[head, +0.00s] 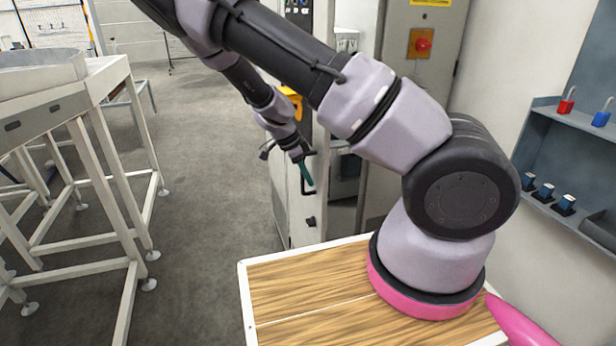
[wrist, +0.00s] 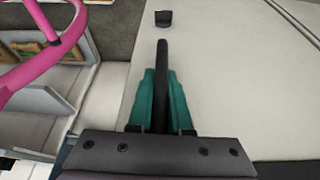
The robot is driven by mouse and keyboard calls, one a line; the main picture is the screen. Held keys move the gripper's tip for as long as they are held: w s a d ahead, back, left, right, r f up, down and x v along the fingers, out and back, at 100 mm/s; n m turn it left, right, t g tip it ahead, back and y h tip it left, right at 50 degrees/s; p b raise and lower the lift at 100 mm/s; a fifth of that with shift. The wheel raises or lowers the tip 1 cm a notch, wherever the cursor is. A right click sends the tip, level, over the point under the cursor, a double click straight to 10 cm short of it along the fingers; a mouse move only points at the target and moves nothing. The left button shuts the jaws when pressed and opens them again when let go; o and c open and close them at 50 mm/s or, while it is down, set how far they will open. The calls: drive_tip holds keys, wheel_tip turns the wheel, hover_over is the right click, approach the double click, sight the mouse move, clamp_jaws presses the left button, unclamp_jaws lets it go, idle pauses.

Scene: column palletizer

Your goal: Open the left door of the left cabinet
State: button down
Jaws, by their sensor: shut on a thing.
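The light grey left cabinet (head: 294,212) stands beyond my arm in the head view, and my arm hides part of it. Its pale door panel (wrist: 235,75) fills much of the wrist view. A black bar handle (wrist: 163,58) stands out from this panel. My gripper (wrist: 160,95) has teal fingers, one on each side of the handle, and is shut on it. In the head view my gripper (head: 306,172) is at the cabinet front. Dark space shows to the right of the panel edge there; I cannot tell how far the door stands open.
A white-framed table (head: 115,180) stands on the left, with clear grey floor (head: 205,160) between it and the cabinet. A panel with a red knob (head: 422,44) is at the back. A wall shelf (head: 572,115) with padlocks is on the right.

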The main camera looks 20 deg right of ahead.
drive_tip(key=c, duration=0.8)
unclamp_jaws()
drive_tip(key=shift+s+f, duration=0.1)
drive_tip(key=shift+s, duration=0.1)
drive_tip(key=shift+c, duration=0.2)
drive_tip(key=shift+w, duration=0.1)
drive_tip(key=shift+a+r, duration=0.1)
drive_tip(key=shift+r, duration=0.2)
drive_tip(key=v, duration=1)
drive_tip(key=shift+a, duration=0.15)
